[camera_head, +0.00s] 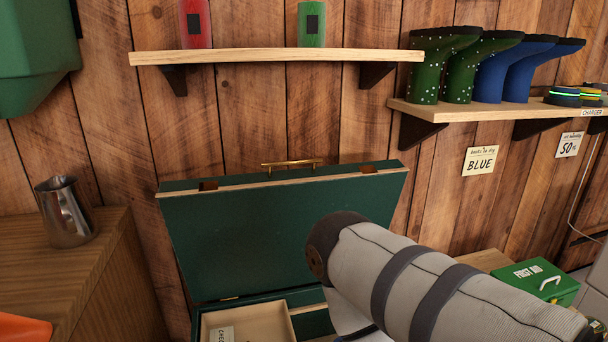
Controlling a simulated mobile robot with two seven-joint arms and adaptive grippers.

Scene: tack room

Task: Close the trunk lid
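The green trunk lid (270,230) stands open and nearly upright against the plank wall, with a brass handle (290,164) on its upper edge. Below it the green trunk body (312,322) is partly in view at the bottom of the picture. A light wooden tray (284,302) with a lettered card sits inside it. My arm with grey padded links comes in from the lower right and covers the lid's lower right part and the right of the trunk. Neither gripper shows; the right arm's end is hidden behind or below its own link.
A wooden cabinet (130,275) with a metal pitcher (65,211) stands left of the trunk. A green first aid box (538,281) is at the right. A wall shelf (275,56) hangs above the lid. Another shelf (480,111) at the right holds green and blue boots.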

